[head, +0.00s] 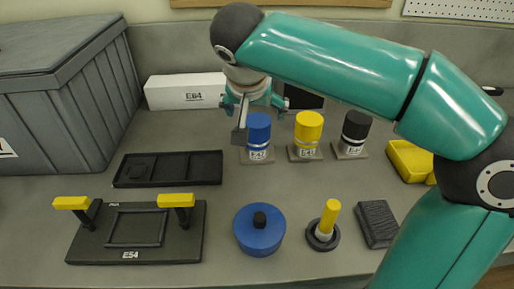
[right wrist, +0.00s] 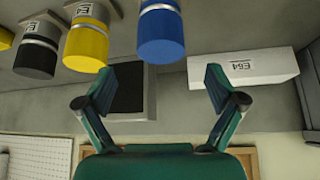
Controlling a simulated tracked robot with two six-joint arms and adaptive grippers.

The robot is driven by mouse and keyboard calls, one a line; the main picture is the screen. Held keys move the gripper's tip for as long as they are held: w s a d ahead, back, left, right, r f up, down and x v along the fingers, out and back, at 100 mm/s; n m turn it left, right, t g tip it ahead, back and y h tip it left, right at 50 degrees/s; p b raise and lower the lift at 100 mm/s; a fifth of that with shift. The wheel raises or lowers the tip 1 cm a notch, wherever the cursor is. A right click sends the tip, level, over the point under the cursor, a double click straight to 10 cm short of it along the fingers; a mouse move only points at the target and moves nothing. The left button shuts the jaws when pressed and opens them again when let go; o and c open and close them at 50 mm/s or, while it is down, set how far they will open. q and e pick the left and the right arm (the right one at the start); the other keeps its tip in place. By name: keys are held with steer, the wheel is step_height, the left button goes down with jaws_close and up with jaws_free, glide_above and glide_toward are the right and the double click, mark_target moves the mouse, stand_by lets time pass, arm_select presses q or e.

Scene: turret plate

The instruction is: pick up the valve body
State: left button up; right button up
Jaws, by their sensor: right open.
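No part is plainly marked as the valve body. A blue cylinder (head: 258,129), a yellow cylinder (head: 308,127) and a black cylinder (head: 355,127) stand upright in a row, each with a silver band and a label on a small base. All three also show in the right wrist view, the blue one (right wrist: 161,35) nearest the middle. My right gripper (head: 262,112) is open and empty, above and just behind the blue cylinder in the head view. In the right wrist view its spread fingers (right wrist: 160,88) have nothing between them in their grip. My left gripper is not in view.
A white box marked E64 (head: 186,91) and a grey crate (head: 60,105) stand at left. A black tray (head: 168,181), the E54 fixture (head: 185,240), a blue round part (head: 259,238), a yellow-handled part (head: 329,218), a dark block (head: 377,222) and a yellow bin (head: 409,160) surround the row.

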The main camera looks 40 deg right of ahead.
mark_target(257, 121)
steer(key=shift+x, duration=3.8)
steer(key=shift+a, duration=0.15)
steer(key=c, duration=1.7)
jaws_close()
steer(key=shift+r, duration=0.15)
